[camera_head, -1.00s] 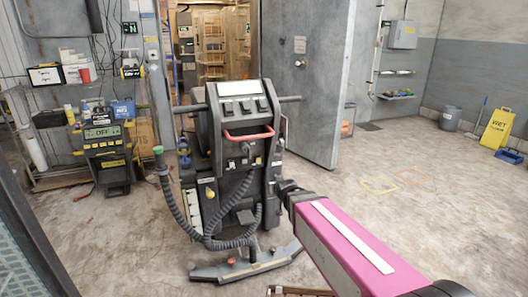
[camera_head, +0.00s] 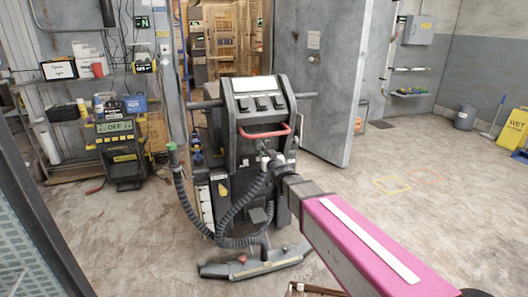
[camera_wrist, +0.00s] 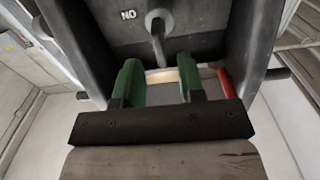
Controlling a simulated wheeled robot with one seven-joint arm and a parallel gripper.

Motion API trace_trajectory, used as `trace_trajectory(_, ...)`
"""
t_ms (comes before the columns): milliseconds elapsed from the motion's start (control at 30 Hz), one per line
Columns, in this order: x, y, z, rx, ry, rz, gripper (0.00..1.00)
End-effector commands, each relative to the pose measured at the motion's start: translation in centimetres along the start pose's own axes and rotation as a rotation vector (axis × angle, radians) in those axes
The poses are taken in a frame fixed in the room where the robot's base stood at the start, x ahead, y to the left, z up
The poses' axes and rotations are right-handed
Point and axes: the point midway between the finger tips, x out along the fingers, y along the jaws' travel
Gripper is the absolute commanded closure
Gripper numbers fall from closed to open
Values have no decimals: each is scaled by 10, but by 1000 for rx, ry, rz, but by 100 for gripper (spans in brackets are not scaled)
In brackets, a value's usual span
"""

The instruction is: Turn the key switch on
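The floor scrubber (camera_head: 262,102) stands upright in the middle of the head view, with a red handle bar below its panel. In the wrist view, a grey key-like stem with a round base (camera_wrist: 157,40) sticks out of the dark panel, beside a white label (camera_wrist: 128,14) that reads "NO" in this view. My gripper (camera_wrist: 159,78) has two green fingers standing apart, with nothing visible between them. The stem points toward the gap, a little beyond the fingertips.
A hose (camera_head: 190,212) hangs down the scrubber's left side. A yellow-black charger (camera_head: 118,142) showing "OFF" stands at left. A grey door (camera_head: 335,80) is behind. A yellow wet-floor sign (camera_head: 513,130) stands far right.

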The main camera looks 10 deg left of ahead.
Motion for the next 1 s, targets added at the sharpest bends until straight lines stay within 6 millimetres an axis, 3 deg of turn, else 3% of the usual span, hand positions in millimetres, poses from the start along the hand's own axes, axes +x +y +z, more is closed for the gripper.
trace_trajectory(33,15,0,1,0,1,0,64)
trace_trajectory(233,43,0,0,0,1,0,64)
trace_trajectory(600,49,0,0,0,0,0,64)
trace_trajectory(733,49,0,0,0,0,0,100)
trace_trajectory(1000,49,0,0,10,0,0,100)
